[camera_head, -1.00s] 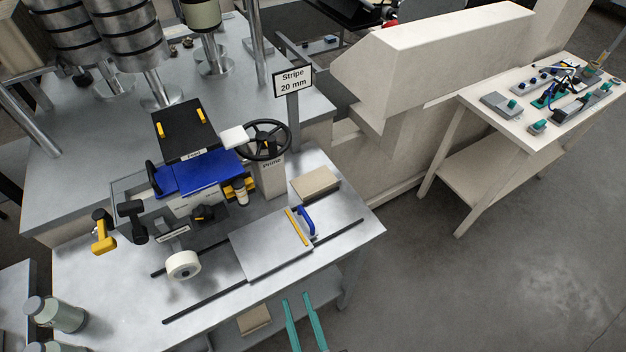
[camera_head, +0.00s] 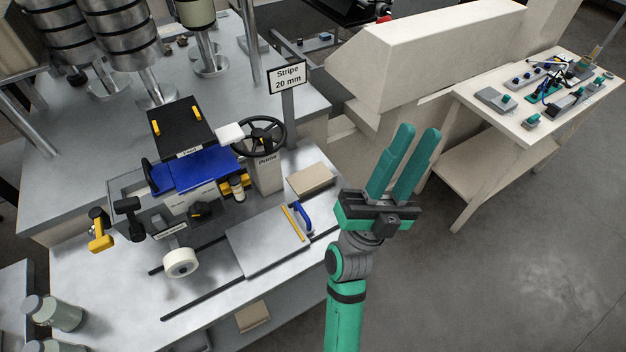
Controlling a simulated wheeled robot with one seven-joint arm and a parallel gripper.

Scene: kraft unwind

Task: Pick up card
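A tan, flat card-like block (camera_head: 312,179) lies on the metal table, right of the machine's handwheel and behind the sliding plate. A second tan flat piece (camera_head: 252,317) shows lower down, at the shelf under the table's front edge. I cannot tell which of the two is the card. My gripper (camera_head: 419,133) is raised at the right of the table, with its teal fingers pointing up and away. The fingers are apart with nothing between them, and it touches neither tan piece.
The sliding plate (camera_head: 268,243) has a yellow strip and a blue handle (camera_head: 303,217). The blue-topped machine (camera_head: 195,172), a white roll (camera_head: 181,262) and a "Stripe 20 mm" sign (camera_head: 288,77) stand on the table. A side table (camera_head: 500,130) holds small devices. Floor at right is clear.

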